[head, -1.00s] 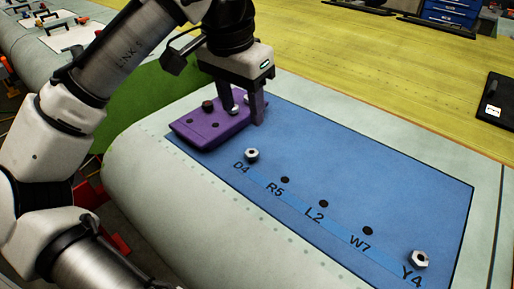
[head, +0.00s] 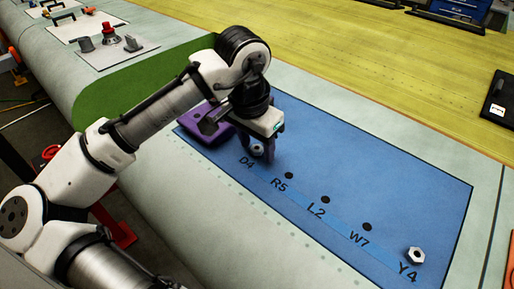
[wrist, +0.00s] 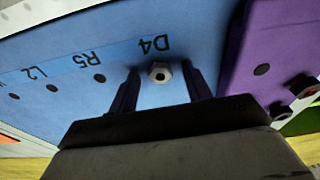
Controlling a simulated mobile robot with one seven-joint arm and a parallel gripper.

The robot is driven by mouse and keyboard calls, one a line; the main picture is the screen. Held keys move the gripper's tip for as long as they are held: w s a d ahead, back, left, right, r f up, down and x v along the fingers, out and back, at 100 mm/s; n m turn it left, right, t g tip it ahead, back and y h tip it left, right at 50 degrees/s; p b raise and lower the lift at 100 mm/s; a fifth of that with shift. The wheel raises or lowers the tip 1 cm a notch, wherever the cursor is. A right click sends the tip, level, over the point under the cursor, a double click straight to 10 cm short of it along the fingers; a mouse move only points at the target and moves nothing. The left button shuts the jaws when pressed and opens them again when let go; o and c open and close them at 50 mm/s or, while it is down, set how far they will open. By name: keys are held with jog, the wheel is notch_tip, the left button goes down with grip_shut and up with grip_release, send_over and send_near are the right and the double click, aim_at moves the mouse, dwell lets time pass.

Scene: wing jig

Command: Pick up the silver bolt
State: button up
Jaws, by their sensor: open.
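A silver hex fastener (head: 257,150) sits at the D4 mark on the blue panel. In the wrist view this silver fastener (wrist: 159,73) lies between my two finger tips, with gaps on both sides. I cannot tell whether it is a bolt or a nut. My gripper (head: 263,153) is open and low over it, holding nothing. The purple block (head: 199,116) is partly hidden behind my arm in the head view. In the wrist view the purple block (wrist: 268,45) is at the right, with a silver-topped piece (wrist: 305,87) and a dark piece (wrist: 279,109) on its edge.
A second silver hex fastener (head: 415,256) sits at Y4. Dark empty-looking holes at R5 (head: 289,176), L2 (head: 325,199) and W7 (head: 367,227) lie between. The rest of the blue panel (head: 400,190) is clear. A black tablet (head: 497,105) lies at the right.

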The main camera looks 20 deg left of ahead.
aim_at(256, 148)
jog(key=shift+c, duration=0.3)
jog(key=c, duration=1)
jog(key=shift+r, duration=0.15)
notch_tip(256, 148, up, 20)
jog(key=b, duration=0.1)
jog(key=shift+b, duration=0.3)
